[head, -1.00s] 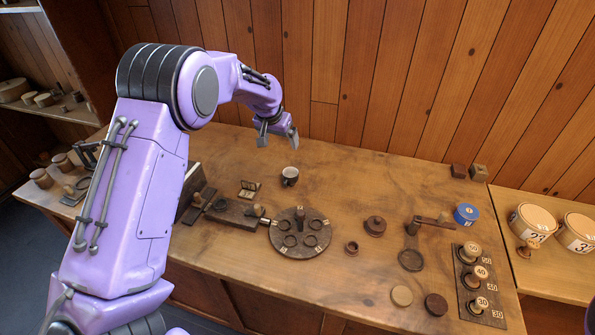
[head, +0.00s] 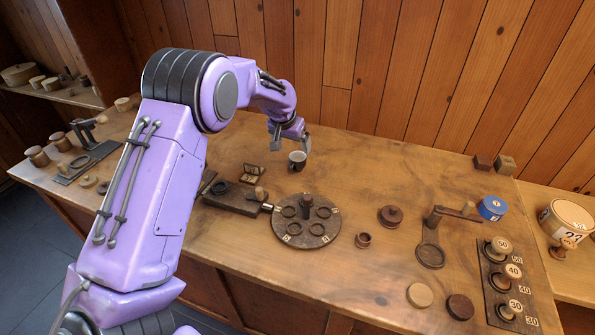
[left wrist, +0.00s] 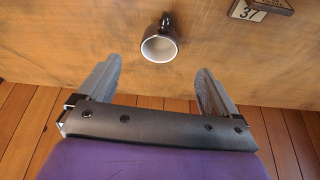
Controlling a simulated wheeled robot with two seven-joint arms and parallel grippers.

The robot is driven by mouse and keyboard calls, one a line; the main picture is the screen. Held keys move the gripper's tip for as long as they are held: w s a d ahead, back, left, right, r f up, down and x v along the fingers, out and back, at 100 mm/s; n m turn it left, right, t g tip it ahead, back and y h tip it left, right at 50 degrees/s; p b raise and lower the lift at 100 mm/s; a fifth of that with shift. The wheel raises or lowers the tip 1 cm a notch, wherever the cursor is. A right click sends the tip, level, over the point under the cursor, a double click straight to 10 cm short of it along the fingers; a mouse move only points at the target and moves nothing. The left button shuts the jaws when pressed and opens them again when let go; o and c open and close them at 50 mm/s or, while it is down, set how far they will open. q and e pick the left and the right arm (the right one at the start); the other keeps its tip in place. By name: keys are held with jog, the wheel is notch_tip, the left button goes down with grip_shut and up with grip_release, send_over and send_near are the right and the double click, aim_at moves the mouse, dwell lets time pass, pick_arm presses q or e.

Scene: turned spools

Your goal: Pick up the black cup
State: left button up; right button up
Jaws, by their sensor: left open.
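The black cup (head: 298,160) stands upright on the wooden table, near its back edge. It has a white inside and a dark handle. My left gripper (head: 291,145) is open and empty, above and just behind the cup in the head view. In the left wrist view the cup (left wrist: 159,46) lies ahead of the open fingers of the gripper (left wrist: 160,78), roughly centred between them and apart from both. My right gripper is in neither view.
A round dark tray with a knob (head: 330,232) stands in front of the cup. A small wooden stand (head: 253,173) and a dark block with a peg (head: 232,195) are left of it. The wooden wall is close behind. The table right of the cup is clear.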

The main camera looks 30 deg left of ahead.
aim_at(297, 157)
pick_arm(q)
jog(key=p+x, duration=0.3)
jog(key=x, duration=0.5)
jog(key=shift+w+f, duration=0.2)
jog(key=shift+f, duration=0.05)
jog(key=shift+w+f, duration=0.15)
jog(key=shift+f, duration=0.25)
jog(key=c, duration=1.1)
